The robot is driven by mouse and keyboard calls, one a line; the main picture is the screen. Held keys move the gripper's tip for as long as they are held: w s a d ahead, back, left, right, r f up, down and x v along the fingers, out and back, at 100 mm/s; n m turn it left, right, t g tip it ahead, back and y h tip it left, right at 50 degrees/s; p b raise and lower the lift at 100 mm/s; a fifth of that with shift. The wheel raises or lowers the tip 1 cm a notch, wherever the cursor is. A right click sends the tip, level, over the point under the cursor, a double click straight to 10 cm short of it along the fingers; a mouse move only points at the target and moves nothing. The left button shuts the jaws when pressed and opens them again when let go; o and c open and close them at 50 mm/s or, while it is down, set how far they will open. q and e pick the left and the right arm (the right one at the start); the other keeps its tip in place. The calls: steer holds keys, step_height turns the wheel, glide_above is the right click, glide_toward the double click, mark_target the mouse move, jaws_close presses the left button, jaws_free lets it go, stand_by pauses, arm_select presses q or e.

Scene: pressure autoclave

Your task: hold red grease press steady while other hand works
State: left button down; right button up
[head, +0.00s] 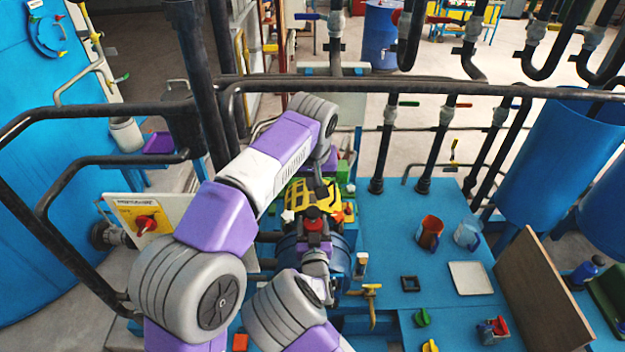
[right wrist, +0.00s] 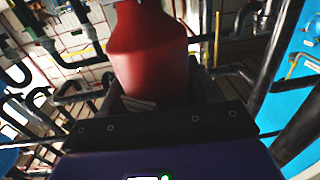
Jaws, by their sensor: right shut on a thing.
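The red grease press (head: 315,226) is in the middle of the head view, with a dark top. In the right wrist view its red body (right wrist: 148,55) stands between the fingers of my right gripper (right wrist: 155,95), which is shut on it. In the head view my right gripper (head: 316,258) is just below the press and small. My left arm arches over from the left, and its wrist points down just beyond the press. My left gripper (head: 319,190) is small and dark there, over a yellow and black part (head: 300,196); its fingers cannot be made out.
A blue worktop (head: 385,220) to the right carries a red-brown cup (head: 429,232), a clear cup (head: 467,233), a white plate (head: 470,278) and a black square frame (head: 410,283). A brown board (head: 535,290) leans at the right. Dark rails (head: 430,90) cross behind; a panel with a red knob (head: 145,223) stands left.

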steer(key=o, duration=1.5)
steer(key=shift+s, duration=0.1)
steer(key=s, duration=0.7)
steer(key=shift+s+d, duration=0.15)
steer(key=shift+d, duration=0.05)
